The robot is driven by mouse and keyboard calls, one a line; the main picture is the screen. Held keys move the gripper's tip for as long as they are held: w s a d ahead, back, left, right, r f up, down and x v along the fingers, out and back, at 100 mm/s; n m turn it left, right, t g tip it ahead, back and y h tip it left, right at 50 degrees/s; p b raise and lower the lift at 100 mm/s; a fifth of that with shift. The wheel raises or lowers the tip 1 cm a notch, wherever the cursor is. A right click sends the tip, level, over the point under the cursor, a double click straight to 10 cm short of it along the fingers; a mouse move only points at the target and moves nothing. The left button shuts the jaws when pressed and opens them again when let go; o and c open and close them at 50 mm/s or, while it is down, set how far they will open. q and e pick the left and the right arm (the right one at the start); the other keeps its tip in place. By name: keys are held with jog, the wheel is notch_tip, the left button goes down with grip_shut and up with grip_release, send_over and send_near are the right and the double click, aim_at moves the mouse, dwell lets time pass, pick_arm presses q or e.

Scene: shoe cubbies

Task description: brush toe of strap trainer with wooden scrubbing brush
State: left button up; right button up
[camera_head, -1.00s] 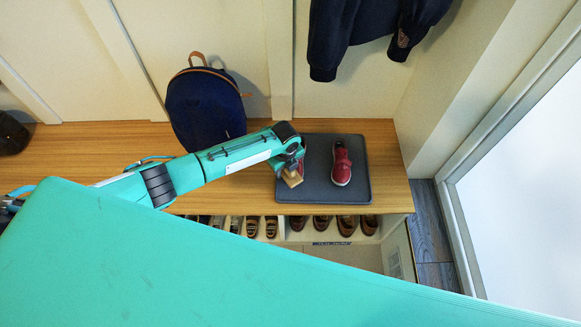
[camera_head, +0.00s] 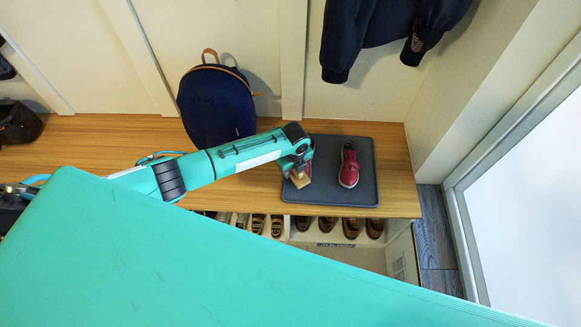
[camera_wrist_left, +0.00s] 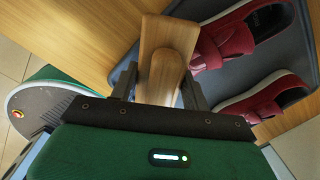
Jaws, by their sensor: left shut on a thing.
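A pair of red strap trainers sits on a dark grey mat (camera_head: 330,196) on the wooden bench. The right trainer (camera_head: 348,166) shows whole in the head view, toe toward the bench's front. The left trainer (camera_head: 307,169) is mostly hidden behind my left gripper (camera_head: 301,174). My left gripper is shut on the wooden scrubbing brush (camera_head: 297,181), over the mat's left part. In the left wrist view the brush (camera_wrist_left: 160,70) is between the fingers, close beside the toe of the nearer trainer (camera_wrist_left: 238,38). I cannot tell whether they touch. My right gripper is not in view.
A navy backpack (camera_head: 216,105) stands on the bench left of the mat, behind my arm. A dark jacket (camera_head: 385,35) hangs above. Cubbies below hold several shoes (camera_head: 350,228). A wall closes the bench's right end. Bare bench (camera_head: 400,185) shows right of the mat.

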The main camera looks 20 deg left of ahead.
pick_arm(q)
jog(key=shift+d+f, duration=0.1)
jog(key=shift+d, duration=1.05)
jog(key=shift+a+p, duration=0.35)
jog(key=shift+a, duration=0.7)
jog(key=shift+s+a, duration=0.1)
jog(key=shift+a, duration=1.25)
jog(key=shift+w+d+f, duration=0.1)
jog(key=shift+d+f, duration=0.05)
jog(key=shift+d, duration=1.05)
jog(key=shift+w+d+f, duration=0.1)
jog(key=shift+d, duration=1.1)
jog(key=shift+s+a, duration=0.1)
jog(key=shift+a, duration=0.95)
jog(key=shift+s+a+f+p, duration=0.1)
jog(key=shift+a+p, duration=0.3)
jog(key=shift+a, duration=0.95)
jog(key=shift+d+f, duration=0.15)
jog(key=shift+d, duration=1.05)
